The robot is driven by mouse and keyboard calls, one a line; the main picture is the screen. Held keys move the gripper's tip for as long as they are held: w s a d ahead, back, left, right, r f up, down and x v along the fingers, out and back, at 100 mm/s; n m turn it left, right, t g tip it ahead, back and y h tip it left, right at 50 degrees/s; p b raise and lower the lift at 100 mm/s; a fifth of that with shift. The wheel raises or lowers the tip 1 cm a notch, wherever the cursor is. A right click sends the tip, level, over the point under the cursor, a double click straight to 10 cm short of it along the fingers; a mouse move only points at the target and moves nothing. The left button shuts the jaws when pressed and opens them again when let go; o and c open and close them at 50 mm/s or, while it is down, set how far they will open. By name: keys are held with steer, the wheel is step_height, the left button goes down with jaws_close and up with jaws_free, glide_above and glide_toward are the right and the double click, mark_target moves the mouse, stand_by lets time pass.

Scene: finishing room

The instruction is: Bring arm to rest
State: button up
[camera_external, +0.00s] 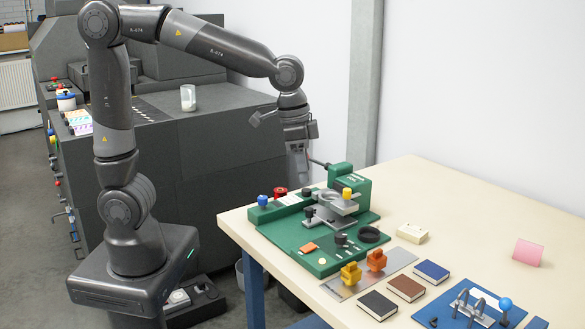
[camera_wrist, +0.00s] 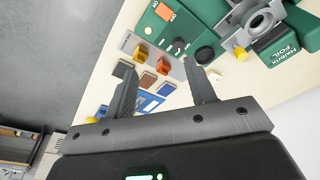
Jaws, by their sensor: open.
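My gripper (camera_external: 300,165) shows only small and edge-on in the external view. In the wrist view my gripper (camera_wrist: 159,66) has its two fingers wide apart with nothing held between them. The table with the press and books lies beyond the fingertips, apart from them.
A dark machine (camera_external: 200,150) stands behind my arm, with a glass (camera_external: 188,98) on top.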

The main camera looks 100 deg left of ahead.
steer(key=s+d+r+t, duration=0.1)
steer(key=s+d, duration=0.1)
steer(key=s, duration=0.7)
steer(key=s+d+r+m+t, duration=0.1)
steer(key=s+d+t, duration=0.1)
steer(key=s, duration=0.7)
steer(key=shift+s+d+t, duration=0.25)
steer(key=shift+d+t, duration=0.05)
steer(key=shift+d, duration=0.2)
